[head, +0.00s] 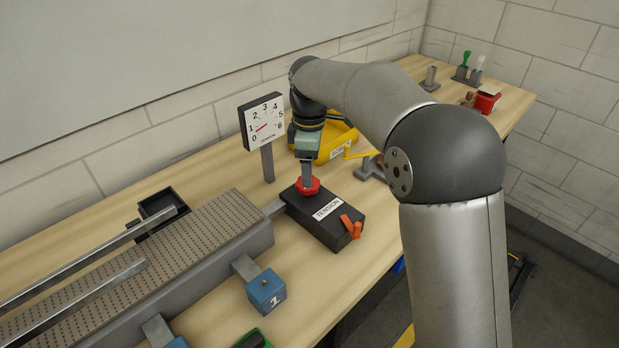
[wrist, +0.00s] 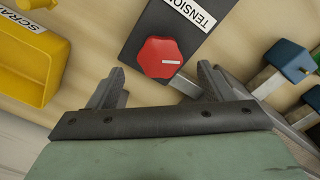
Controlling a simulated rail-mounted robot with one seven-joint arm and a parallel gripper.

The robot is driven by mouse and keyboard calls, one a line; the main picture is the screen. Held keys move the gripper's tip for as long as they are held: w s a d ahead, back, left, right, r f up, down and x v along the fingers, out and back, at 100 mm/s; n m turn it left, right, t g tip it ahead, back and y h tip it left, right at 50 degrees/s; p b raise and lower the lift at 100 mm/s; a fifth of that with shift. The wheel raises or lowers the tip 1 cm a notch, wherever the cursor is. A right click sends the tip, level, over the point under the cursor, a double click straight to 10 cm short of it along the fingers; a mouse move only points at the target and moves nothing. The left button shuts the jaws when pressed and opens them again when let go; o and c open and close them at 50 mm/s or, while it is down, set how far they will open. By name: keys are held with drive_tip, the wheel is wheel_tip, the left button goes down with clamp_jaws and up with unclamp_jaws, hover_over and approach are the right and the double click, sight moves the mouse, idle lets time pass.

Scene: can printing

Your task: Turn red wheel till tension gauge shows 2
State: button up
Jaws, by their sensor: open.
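The red wheel (head: 308,186) sits on top of a black box labelled TENSION (head: 330,218). In the wrist view the red wheel (wrist: 160,57) has a lobed rim and a white mark pointing right. My gripper (head: 307,180) is above the wheel, pointing down. In the wrist view my gripper (wrist: 161,72) is open, with one finger on each side of the wheel; I cannot tell whether they touch it. The tension gauge (head: 263,121) is a white square dial on a grey post, marked 0 to 6. Its red needle points close to 1.
A perforated conveyor (head: 190,245) with rails lies to the left. A blue block marked 1 (head: 266,291) is in front. A yellow scrap bin (head: 337,140) stands behind my gripper.

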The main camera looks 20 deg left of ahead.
drive_tip(key=shift+f, duration=2.35)
drive_tip(key=c, duration=1)
drive_tip(key=shift+m, duration=0.3)
drive_tip(key=m, duration=0.5)
drive_tip(key=shift+m+p, duration=0.3)
drive_tip(key=shift+p, duration=0.1)
drive_tip(key=m, duration=0.5)
drive_tip(key=shift+s, duration=0.15)
drive_tip(key=shift+m, duration=0.4)
